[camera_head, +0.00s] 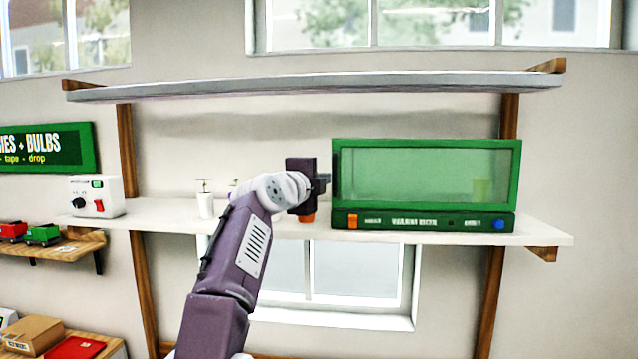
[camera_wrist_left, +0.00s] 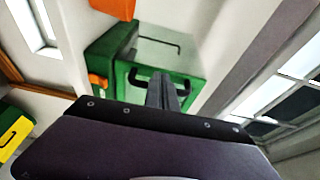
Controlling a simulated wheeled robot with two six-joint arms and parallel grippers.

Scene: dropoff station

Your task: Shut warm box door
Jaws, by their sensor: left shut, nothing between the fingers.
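The warm box (camera_head: 425,221) is green with a wide clear front pane in a green frame (camera_head: 425,144). It stands on the right part of the white shelf. I cannot tell for sure whether its door is fully shut or slightly ajar. My left gripper (camera_head: 325,183) is shut and empty, at the left edge of the box. In the left wrist view its closed fingers (camera_wrist_left: 166,92) point at the green box (camera_wrist_left: 190,88), over a dark handle (camera_wrist_left: 137,79). Whether they touch is unclear. My right gripper is not in view.
The white shelf (camera_head: 545,236) holds small potted seedlings (camera_head: 206,203) and a white control box (camera_head: 97,196) to the left. A long upper shelf (camera_head: 310,86) runs above the warm box. A wooden side shelf (camera_head: 55,250) holds small red and green items.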

